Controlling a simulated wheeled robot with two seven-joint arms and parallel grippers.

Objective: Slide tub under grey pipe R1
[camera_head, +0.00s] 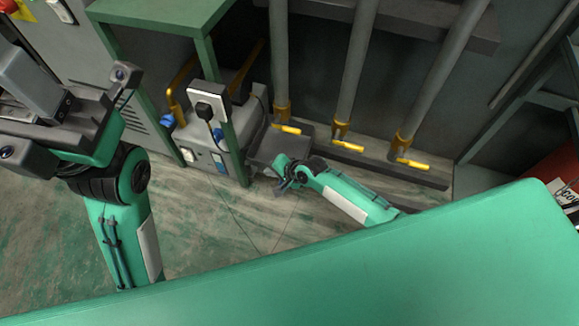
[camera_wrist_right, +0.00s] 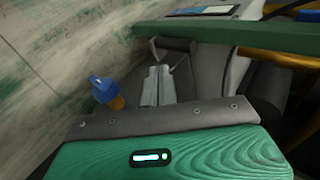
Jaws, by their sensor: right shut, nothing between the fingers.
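Three grey pipes come down to the floor: a left one (camera_head: 279,60), a middle one (camera_head: 355,70) and a right one (camera_head: 440,80). I see no R1 label. A dark grey box-like shape (camera_head: 268,148), possibly the tub, is low by the foot of the left pipe, beside the machine. My right gripper (camera_head: 281,187) is low in front of it, shut and empty. Its closed fingers (camera_wrist_right: 156,86) also show in the right wrist view. I cannot tell whether it touches the shape. My left gripper (camera_head: 65,105) is high at the left, its fingertips unclear.
Yellow valve handles (camera_head: 411,163) stick out at the pipe feet. A grey machine (camera_head: 210,140) stands within a green frame (camera_head: 232,145). A blue-capped part (camera_wrist_right: 105,92) is beside my right fingers. Open floor (camera_head: 225,225) lies in front. A red object (camera_head: 562,168) is at the right.

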